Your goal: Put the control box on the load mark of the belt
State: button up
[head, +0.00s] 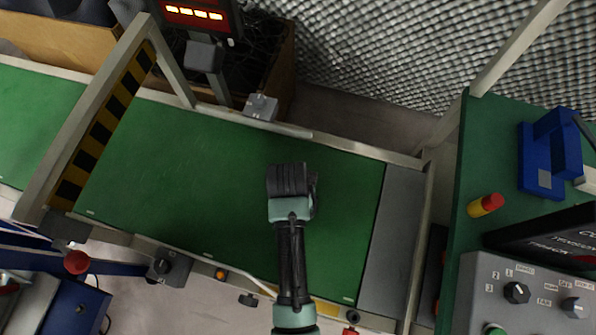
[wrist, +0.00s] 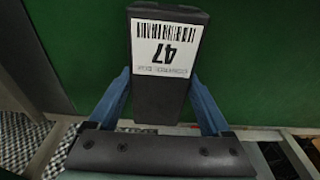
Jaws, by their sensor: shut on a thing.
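The control box (wrist: 163,97) is a dark block with a white label bearing a barcode and "47". My gripper (wrist: 159,80) has its blue fingers on both sides of the box and is shut on it. In the head view my gripper (head: 291,181) is above the right part of the green belt (head: 180,160), and it mostly hides the box. The wrist view shows green belt (wrist: 255,65) behind the box; I cannot tell the gap between them. No load mark can be made out on the visible belt; my arm covers part of it.
A striped black-and-yellow gate (head: 103,125) spans the belt on the left. A grey sensor block (head: 261,107) sits on the far rail. On the right, a green bench (head: 485,150) holds a blue fixture (head: 545,160), a red-and-yellow button (head: 486,205) and a control panel (head: 530,295).

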jog(key=shift+w+f+b, duration=0.1)
jog(key=shift+f+b, duration=0.7)
jog(key=shift+f, duration=1.45)
jog(key=shift+f, duration=0.15)
jog(key=o, duration=1.6)
jog(key=shift+c, duration=0.2)
